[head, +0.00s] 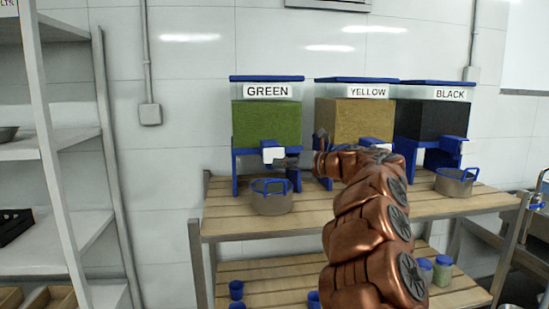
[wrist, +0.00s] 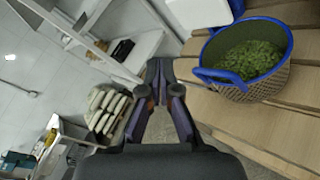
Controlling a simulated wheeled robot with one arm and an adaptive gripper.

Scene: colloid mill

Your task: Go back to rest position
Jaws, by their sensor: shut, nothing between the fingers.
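My copper-coloured arm (head: 372,215) reaches up over the slatted table in the head view. My gripper (wrist: 161,70) is shut with nothing between its fingers. In the wrist view it is to the left of a pot (wrist: 225,83) with a blue rim, apart from it. The pot holds green granules (wrist: 250,60). In the head view this metal pot (head: 272,203) stands under the spout of the GREEN dispenser (head: 266,122). The gripper shows only partly there, near the GREEN spout.
The YELLOW dispenser (head: 350,118) and BLACK dispenser (head: 435,120) stand on the table (head: 225,215). Another pot (head: 455,186) is below BLACK. My arm hides the space below YELLOW. Shelves (head: 75,140) stand at left. Blue cups (head: 237,290) and jars (head: 442,275) are on the lower shelf.

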